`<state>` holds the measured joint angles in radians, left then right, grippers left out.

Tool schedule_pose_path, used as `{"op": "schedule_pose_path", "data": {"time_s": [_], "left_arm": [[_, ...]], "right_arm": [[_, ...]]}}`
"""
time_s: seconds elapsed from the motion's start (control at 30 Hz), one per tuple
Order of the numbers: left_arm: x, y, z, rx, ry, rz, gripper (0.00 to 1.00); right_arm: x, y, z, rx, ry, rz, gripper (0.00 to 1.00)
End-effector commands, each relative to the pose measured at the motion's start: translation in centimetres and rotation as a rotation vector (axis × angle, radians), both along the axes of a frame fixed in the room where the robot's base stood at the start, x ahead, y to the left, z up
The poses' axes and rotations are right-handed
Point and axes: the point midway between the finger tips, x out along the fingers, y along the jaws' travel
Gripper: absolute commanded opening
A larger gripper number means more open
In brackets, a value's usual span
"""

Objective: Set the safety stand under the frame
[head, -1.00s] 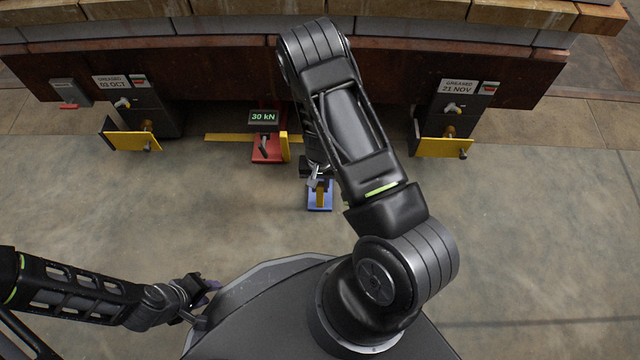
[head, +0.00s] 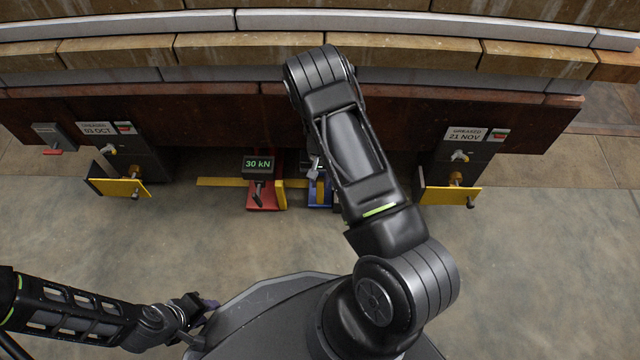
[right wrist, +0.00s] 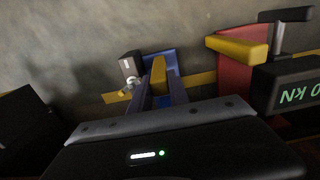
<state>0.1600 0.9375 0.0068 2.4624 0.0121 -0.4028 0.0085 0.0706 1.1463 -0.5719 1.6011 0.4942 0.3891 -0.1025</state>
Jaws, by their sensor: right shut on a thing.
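The safety stand (head: 319,192), with a blue base and a yellow upright, is beside the red jack (head: 264,194), low at the frame's near edge. It also shows in the right wrist view (right wrist: 159,72). My right gripper (right wrist: 160,92) is shut on its yellow upright; in the head view my forearm partly covers it. Whether the base touches the floor I cannot tell. The frame (head: 220,115) is a long rust-brown beam across the head view. My left gripper (head: 196,308) is low at the left, far from the stand, its jaws too small to read.
The jack's display (head: 258,164) reads 30 kN. A yellow floor strip (head: 220,182) runs behind the jack. Dark supports with yellow plates stand left (head: 120,188) and right (head: 450,195). The floor in front is clear.

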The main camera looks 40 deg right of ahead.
Motion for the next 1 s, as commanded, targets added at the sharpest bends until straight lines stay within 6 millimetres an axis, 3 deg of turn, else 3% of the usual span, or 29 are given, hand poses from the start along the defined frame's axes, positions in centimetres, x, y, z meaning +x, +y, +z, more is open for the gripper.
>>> {"op": "schedule_pose_path", "data": {"time_s": [0.27, 0.3, 0.53, 0.83, 1.0], "left_arm": [[0.0, 0.0, 0.0, 0.0, 0.0, 0.0, 0.34], [0.0, 0.0, 0.0, 0.0, 0.0, 0.0, 0.34], [0.0, 0.0, 0.0, 0.0, 0.0, 0.0, 0.34], [0.0, 0.0, 0.1, 0.0, 0.0, 0.0, 0.34], [-0.1, 0.0, 1.0, 0.0, 0.002, -0.002, 0.34]], "right_arm": [[0.0, 0.0, 0.0, 0.001, 0.001, 0.0, 0.0], [0.0, 0.0, 0.0, 0.001, 0.001, 0.0, 0.23], [-0.1, 0.1, 0.0, 0.001, 0.002, 0.0, 0.42], [-0.1, 0.1, 0.2, 0.002, 0.002, 0.0, 0.44], [0.0, 0.1, 1.8, 0.001, 0.002, -0.001, 0.44]]}}
